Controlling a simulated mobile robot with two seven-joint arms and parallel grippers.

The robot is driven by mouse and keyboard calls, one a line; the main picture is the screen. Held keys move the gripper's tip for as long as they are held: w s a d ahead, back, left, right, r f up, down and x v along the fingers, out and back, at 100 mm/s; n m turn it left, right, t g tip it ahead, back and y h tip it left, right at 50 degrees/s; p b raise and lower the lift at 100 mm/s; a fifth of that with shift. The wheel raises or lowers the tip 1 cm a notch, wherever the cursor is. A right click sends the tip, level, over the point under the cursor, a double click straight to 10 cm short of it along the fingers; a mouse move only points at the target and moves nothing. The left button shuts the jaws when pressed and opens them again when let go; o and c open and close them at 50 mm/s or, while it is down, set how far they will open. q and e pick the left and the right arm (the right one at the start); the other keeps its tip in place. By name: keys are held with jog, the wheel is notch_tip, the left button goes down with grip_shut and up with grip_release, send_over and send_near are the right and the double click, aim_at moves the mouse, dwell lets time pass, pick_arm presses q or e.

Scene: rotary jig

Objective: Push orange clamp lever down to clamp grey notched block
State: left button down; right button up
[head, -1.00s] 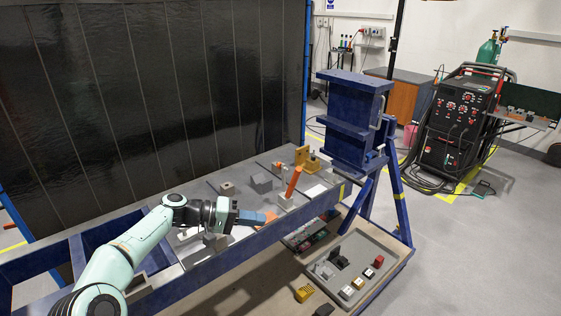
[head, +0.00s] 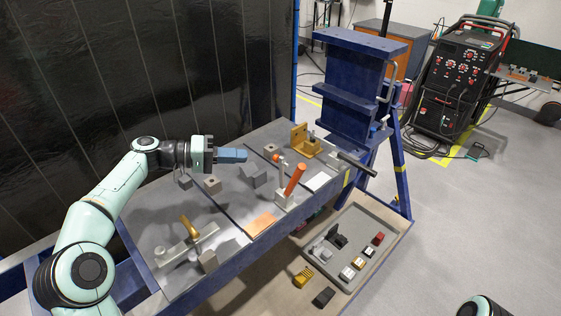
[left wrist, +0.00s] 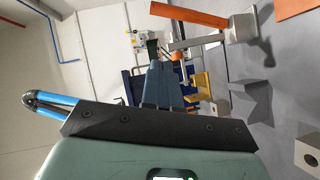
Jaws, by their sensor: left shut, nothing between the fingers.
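The orange clamp lever (head: 295,179) leans up steeply from its pale clamp base (head: 284,199) on the grey plate. A thin grey arm with an orange tip (head: 278,159) also stands raised on this clamp. The lever also shows at the top of the left wrist view (left wrist: 190,16). The grey notched block (head: 252,176) sits left of the clamp, its notch upward. My left gripper (head: 243,155) is shut and empty, apart from and left of the lever, beyond the notched block in the picture. Its blue fingers show in the left wrist view (left wrist: 163,75). My right gripper is out of view.
A yellow-handled clamp (head: 189,228) and small grey blocks (head: 212,184) stand on the near plate. A tray (head: 390,243) of small parts is below right.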

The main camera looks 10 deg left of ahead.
aim_at(297, 182)
pick_arm(q)
jog(key=s+d+x, duration=0.1)
jog(key=s+x, duration=0.1)
jog(key=x, duration=0.9)
jog(key=shift+d+f, duration=0.2)
jog(key=shift+f, duration=0.25)
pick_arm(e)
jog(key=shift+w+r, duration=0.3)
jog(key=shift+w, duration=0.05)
pick_arm(q)
jog(key=shift+s, duration=0.1)
